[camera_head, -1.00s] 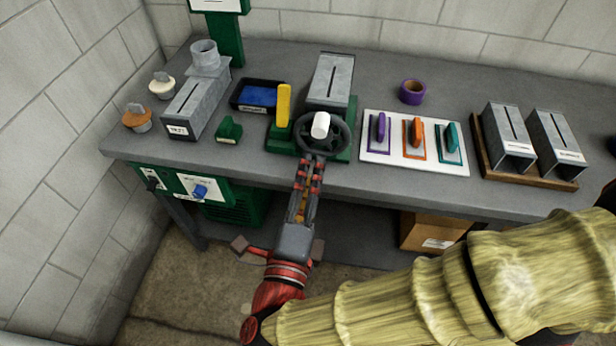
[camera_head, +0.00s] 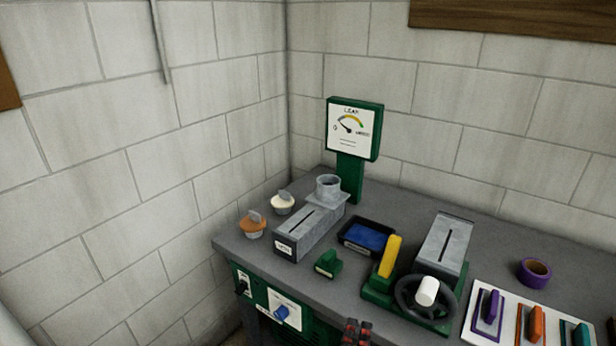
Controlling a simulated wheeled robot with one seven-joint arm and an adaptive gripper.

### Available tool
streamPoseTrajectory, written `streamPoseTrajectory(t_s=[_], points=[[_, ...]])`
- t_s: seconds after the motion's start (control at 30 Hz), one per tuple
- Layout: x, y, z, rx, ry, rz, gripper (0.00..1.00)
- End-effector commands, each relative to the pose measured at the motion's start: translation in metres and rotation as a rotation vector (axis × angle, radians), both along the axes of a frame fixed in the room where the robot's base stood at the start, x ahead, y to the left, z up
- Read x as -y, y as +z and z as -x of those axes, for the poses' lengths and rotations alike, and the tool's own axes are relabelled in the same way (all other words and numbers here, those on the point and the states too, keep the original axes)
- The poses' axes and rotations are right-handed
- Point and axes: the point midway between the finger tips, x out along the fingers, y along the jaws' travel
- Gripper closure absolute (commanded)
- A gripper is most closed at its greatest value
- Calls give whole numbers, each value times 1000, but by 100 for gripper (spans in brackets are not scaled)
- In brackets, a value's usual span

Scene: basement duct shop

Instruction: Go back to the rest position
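My gripper (camera_head: 357,334) shows only in part at the bottom edge, as dark finger parts with red bits, just in front of the bench edge. Whether it is open or shut cannot be seen. Above and to its right on the bench is a green fixture (camera_head: 377,291) with a yellow lever (camera_head: 390,256), a dark handwheel with a white knob (camera_head: 427,291) and a grey metal duct box (camera_head: 445,247). The gripper appears apart from the wheel. The rest of my arm is out of view.
The grey bench (camera_head: 228,241) also holds a duct box (camera_head: 308,232), an orange-based plug (camera_head: 253,226), a white plug (camera_head: 283,203), a blue-lined tray (camera_head: 368,238), a green block (camera_head: 328,263), purple tape (camera_head: 534,272) and a white board (camera_head: 483,334). A leak gauge (camera_head: 353,130) stands behind. Block walls close the corner.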

Motion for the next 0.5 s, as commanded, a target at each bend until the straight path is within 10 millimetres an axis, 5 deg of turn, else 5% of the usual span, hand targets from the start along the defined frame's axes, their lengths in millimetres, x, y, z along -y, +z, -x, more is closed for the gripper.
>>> streamPoseTrajectory(t_s=[0.13, 0.3, 0.5], points=[[-89, -16, -10, -102, 360, 67, 56], [-181, -16, 11, -163, 768, 196, 56], [-242, -9, 54, -196, 1173, 422, 56]])
